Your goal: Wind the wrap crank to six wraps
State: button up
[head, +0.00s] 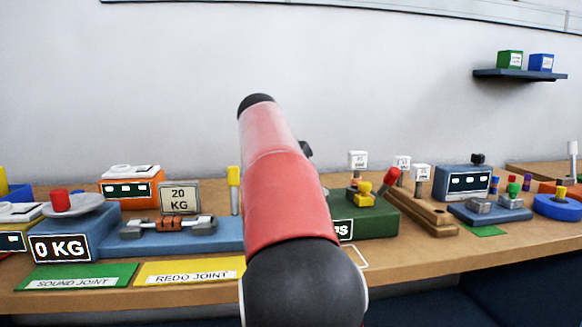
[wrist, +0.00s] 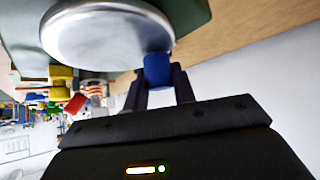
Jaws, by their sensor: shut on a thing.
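The wrap crank shows in the wrist view as a silver disc (wrist: 105,38) with a blue knob (wrist: 157,68) near its rim, on a green base. My gripper (wrist: 159,82) is shut on the blue knob, with one dark finger on each side. In the head view the green base (head: 378,222) is partly hidden behind my red arm. My arm also hides the disc, the knob and my gripper there. Only the last letters of a sign (head: 344,230) on the base show, so I cannot read a wrap count.
Left of my arm are a blue unit with a 20 KG sign (head: 179,197), a 0 KG sign (head: 61,248) and a yellow-topped post (head: 234,188). Right of it are a red-handled lever (head: 391,178), a wooden block (head: 425,211) and a blue display box (head: 462,183).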

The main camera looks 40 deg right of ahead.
jog(key=m+g+p, duration=0.1)
jog(key=m, duration=0.1)
jog(key=d+m+g+p, duration=0.1)
jog(key=m+g, duration=0.1)
jog(key=shift+s+d+r+m+g+h+p, duration=0.2)
jog(key=shift+m+g+h+p, duration=0.1)
jog(key=shift+h+p, duration=0.1)
jog(key=shift+s+d+f+m+g+p, duration=0.1)
jog(key=shift+s+d+m+g+p, duration=0.1)
jog(key=shift+m+g+p, duration=0.4)
jog(key=shift+s+d+f+m+g+p, duration=0.1)
jog(key=shift+s+d+m+g+p, duration=0.15)
jog(key=shift+m+g, duration=0.4)
jog(key=shift+m, duration=0.25)
jog(key=o, duration=1)
jog(key=shift+v, duration=3.95)
